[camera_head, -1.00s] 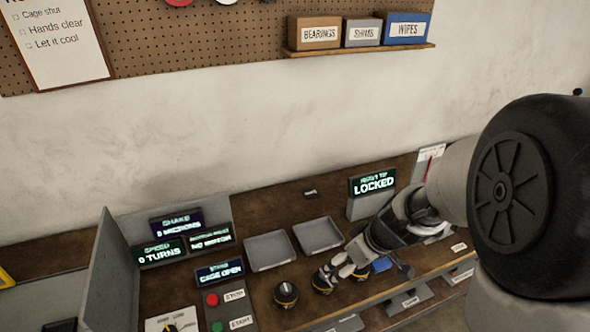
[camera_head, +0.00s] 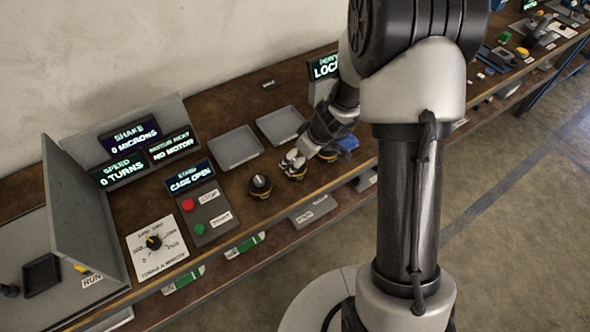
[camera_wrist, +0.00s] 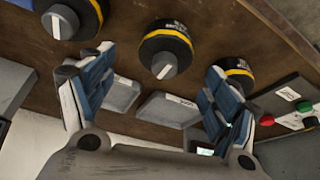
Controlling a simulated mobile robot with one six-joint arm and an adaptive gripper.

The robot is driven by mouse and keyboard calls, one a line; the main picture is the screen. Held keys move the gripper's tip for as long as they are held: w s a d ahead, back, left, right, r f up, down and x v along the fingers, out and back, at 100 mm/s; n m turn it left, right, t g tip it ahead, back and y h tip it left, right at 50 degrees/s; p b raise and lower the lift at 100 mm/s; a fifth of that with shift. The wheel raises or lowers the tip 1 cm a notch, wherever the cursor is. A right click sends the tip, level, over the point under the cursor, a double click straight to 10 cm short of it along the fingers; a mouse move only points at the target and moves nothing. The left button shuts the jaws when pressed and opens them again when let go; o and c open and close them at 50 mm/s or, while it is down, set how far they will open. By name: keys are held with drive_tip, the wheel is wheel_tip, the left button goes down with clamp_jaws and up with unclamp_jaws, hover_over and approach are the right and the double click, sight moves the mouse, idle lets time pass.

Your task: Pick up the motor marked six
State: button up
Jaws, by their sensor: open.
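Three black round motors with yellow bands and grey shaft tips stand in a row on the brown bench. In the head view they are the left motor (camera_head: 260,186), the middle motor (camera_head: 295,172) and the right motor (camera_head: 328,156), the last two partly behind my gripper (camera_head: 297,157). In the wrist view the middle motor (camera_wrist: 168,48) shows between my open, empty fingers (camera_wrist: 158,72). Another motor (camera_wrist: 75,18) is beyond the left finger, and one (camera_wrist: 234,72) is partly hidden behind the right finger. Their labels are too small to read, so I cannot tell which is six.
Two grey trays (camera_head: 236,148) lie behind the motors. A panel with red and green buttons (camera_head: 205,212) stands to the left, beside a dial plate (camera_head: 157,242) and a grey cage wall (camera_head: 82,215). A lit screen (camera_head: 323,66) stands behind my arm.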

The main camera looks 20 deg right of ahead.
drive_tip(key=b+x, duration=0.1)
drive_tip(key=x, duration=0.4)
drive_tip(key=shift+s+a+f+b, duration=0.15)
drive_tip(key=shift+a+b, duration=0.05)
drive_tip(key=shift+b, duration=0.1)
drive_tip(key=c, duration=1.6)
